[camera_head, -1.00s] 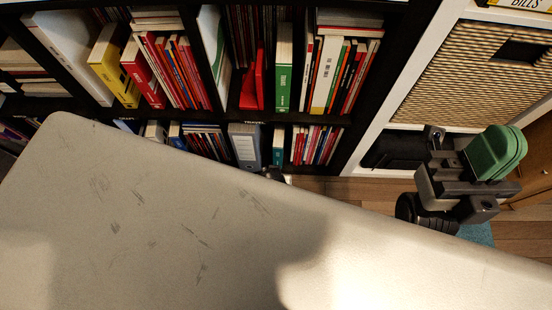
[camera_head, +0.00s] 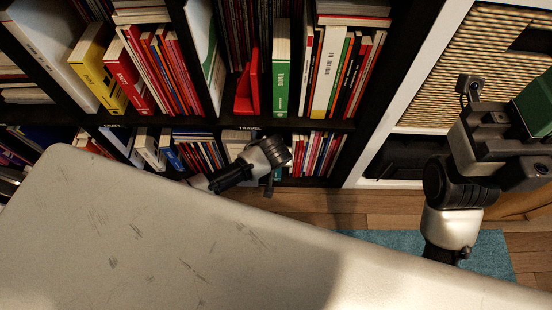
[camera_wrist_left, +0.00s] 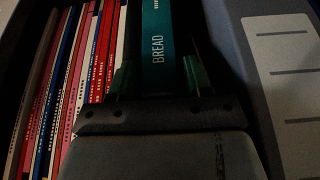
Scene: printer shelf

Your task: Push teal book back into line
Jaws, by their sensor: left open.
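The teal book (camera_wrist_left: 155,30) shows in the left wrist view with "BREAD" on its spine, upright between thin coloured books and a grey binder. My left gripper (camera_wrist_left: 159,78) is open; its fingers appear on either side of the spine. I cannot tell whether they touch it or how far the book stands out. In the head view my left arm (camera_head: 262,158) reaches to the lower shelf and covers the teal book's place. My right arm (camera_head: 485,140) is at the right edge; its finger state does not show clearly.
The grey binder (camera_wrist_left: 290,85) stands close at right in the wrist view, thin books (camera_wrist_left: 85,80) at left. A black bookcase (camera_head: 310,123) holds more books above, including a green one (camera_head: 282,70). A pale tabletop (camera_head: 150,230) fills the foreground. Bare floor (camera_head: 380,208) lies right of centre.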

